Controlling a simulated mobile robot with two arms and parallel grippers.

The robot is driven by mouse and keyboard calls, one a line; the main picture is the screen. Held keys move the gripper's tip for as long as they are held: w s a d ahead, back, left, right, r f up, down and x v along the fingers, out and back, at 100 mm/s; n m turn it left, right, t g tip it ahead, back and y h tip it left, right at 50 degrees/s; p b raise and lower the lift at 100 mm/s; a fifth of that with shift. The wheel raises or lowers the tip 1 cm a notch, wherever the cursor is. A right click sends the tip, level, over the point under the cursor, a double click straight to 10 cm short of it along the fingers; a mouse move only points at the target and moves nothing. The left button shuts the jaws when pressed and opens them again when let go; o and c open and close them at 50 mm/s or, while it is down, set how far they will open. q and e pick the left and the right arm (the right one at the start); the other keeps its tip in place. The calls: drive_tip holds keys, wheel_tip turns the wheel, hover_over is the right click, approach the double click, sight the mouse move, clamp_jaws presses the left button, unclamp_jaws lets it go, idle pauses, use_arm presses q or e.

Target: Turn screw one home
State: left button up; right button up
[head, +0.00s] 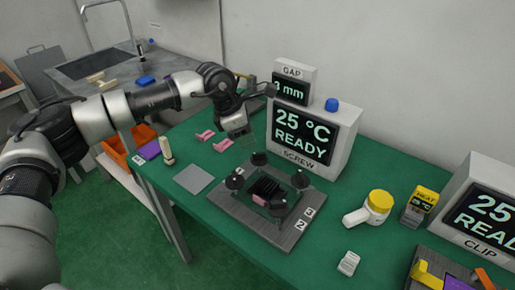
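A black ribbed block (267,187) with a pink piece (260,199) sits among the knobs. My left gripper (239,136) points down above and behind the fixture, apart from the knobs. Its fingers are too small to tell open from shut. My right gripper is not in view.
A white display box (318,165) marked SCREW, reading "25 °C READY", stands close behind the fixture.

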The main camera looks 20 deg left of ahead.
sight(258, 153)
use_arm(q)
drive_tip(key=x, duration=0.3)
drive_tip(key=shift+w+d+f, duration=0.1)
drive_tip(key=shift+w+f, duration=0.15)
drive_tip(key=shift+f, duration=0.05)
drive_tip(key=x, duration=0.2)
drive_tip(key=shift+d+f, duration=0.1)
drive_tip(key=shift+f, duration=0.35)
drive_tip(key=c, duration=0.5)
clamp_jaws()
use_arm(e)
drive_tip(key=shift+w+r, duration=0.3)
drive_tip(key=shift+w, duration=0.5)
